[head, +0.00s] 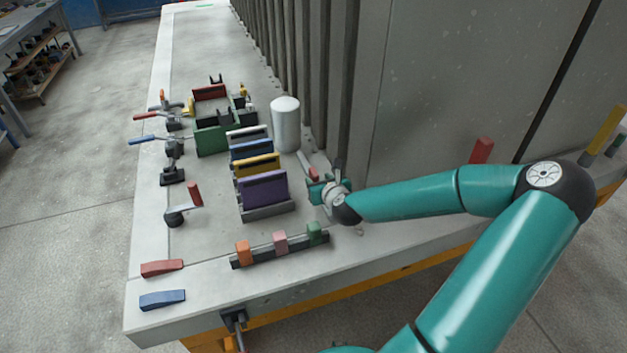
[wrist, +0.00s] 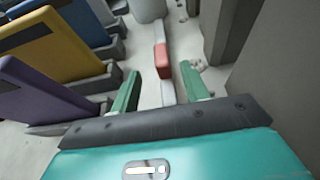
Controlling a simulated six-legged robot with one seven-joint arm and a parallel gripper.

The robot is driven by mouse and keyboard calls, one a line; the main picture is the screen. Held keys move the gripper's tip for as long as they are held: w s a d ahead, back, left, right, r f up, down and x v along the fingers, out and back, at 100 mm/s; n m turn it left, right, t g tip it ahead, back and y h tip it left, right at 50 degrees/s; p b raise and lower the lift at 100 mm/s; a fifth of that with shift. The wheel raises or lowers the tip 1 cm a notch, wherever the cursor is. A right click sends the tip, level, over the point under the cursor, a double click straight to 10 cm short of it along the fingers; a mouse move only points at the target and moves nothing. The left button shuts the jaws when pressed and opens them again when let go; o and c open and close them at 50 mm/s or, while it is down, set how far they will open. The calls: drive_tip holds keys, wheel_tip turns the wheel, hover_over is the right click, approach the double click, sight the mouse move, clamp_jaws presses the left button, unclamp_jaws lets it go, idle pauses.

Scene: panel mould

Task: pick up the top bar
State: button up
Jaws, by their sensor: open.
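A slim pale grey bar with a red block at its middle (wrist: 163,62), which I take as the top bar, lies on the pale mould table. In the head view its red part (head: 314,174) shows just beyond my gripper, and the rest is partly hidden. My gripper (head: 319,184) is low at the table, between the rack of coloured plates and the tall grey panels. In the wrist view my gripper (wrist: 163,82) has its two green fingers apart, one each side of the bar's line. The red block is slightly ahead of the fingertips, with nothing clasped.
A rack of purple (head: 263,188), yellow and blue plates stands left of my gripper. A white cylinder (head: 286,124) stands behind the bar. Tall grey panels (head: 345,90) rise close on the right. A dark rail with coloured blocks (head: 280,250) lies in front.

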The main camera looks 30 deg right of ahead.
sight(312, 171)
drive_tip(key=x, duration=0.2)
drive_tip(key=shift+w+f, duration=0.2)
drive_tip(key=shift+w, duration=0.15)
drive_tip(key=x, duration=0.5)
drive_tip(key=shift+w+d+r, duration=0.1)
drive_tip(key=shift+w+d, duration=0.15)
drive_tip(key=shift+d, duration=0.05)
drive_tip(key=shift+c, duration=0.3)
clamp_jaws()
